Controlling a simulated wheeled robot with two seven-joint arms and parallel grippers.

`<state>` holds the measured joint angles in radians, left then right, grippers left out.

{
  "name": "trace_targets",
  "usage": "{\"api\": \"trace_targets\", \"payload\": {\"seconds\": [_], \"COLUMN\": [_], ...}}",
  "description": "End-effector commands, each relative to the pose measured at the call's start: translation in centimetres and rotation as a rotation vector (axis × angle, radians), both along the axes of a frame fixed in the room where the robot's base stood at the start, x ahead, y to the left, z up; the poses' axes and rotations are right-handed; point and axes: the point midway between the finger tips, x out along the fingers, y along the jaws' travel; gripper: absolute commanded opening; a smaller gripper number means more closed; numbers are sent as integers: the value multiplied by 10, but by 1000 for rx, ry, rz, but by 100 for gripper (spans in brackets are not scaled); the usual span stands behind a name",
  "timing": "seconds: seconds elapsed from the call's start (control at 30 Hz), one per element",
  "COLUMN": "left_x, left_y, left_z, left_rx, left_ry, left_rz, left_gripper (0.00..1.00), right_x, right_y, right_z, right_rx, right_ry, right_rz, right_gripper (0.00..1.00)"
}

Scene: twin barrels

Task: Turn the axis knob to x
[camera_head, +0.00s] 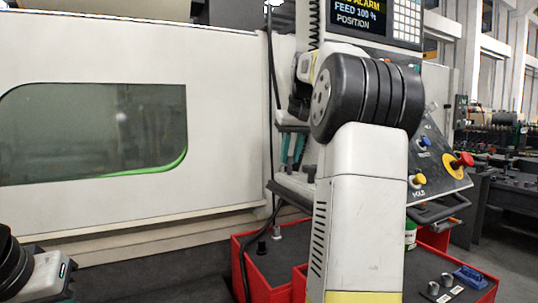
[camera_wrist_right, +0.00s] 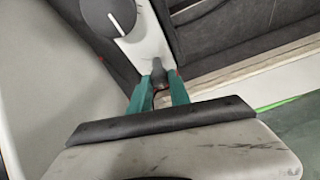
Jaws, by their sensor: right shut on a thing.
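My right gripper (camera_head: 291,150) is at the control panel's left side, its teal fingers pointing down. In the right wrist view its fingers (camera_wrist_right: 158,92) are shut on a small dark knob (camera_wrist_right: 157,71) that stands on a pale strip. This looks like the axis knob; no axis letters can be read. A larger round dark dial (camera_wrist_right: 108,17) with a white pointer line sits beyond it on the same strip. In the head view my right arm hides much of the panel. Part of my left arm shows at the lower left, with its fingers out of view.
The tilted panel carries a blue button (camera_head: 424,141), a yellow button (camera_head: 418,180) and a red stop button (camera_head: 462,160). A screen (camera_head: 357,17) is above. Red trays (camera_head: 243,270) with small parts stand below. The machine's pale door (camera_head: 225,120) fills the left, and a dark cable hangs beside it.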

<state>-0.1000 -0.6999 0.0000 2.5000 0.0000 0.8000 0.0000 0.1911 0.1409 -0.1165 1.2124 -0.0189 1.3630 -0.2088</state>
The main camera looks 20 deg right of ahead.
Motion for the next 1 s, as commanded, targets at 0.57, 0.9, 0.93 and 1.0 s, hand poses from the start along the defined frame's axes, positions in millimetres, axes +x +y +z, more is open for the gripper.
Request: {"api": "trace_targets", "payload": {"seconds": [0.57, 0.9, 0.93, 1.0], "left_x": [0, 0, 0, 0], "left_y": [0, 0, 0, 0], "left_z": [0, 0, 0, 0], "left_rx": [0, 0, 0, 0], "left_ry": [0, 0, 0, 0], "left_rz": [0, 0, 0, 0], "left_gripper": [0, 0, 0, 0], "right_x": [1, 2, 3, 3], "right_y": [4, 5, 5, 5], "right_z": [0, 0, 1, 0], "right_rx": [-2, -2, -1, -1], "right_ry": [-1, -2, -2, -1], "right_rz": [-438, -742, -764, -815], "right_gripper": [0, 0, 0, 0]}}
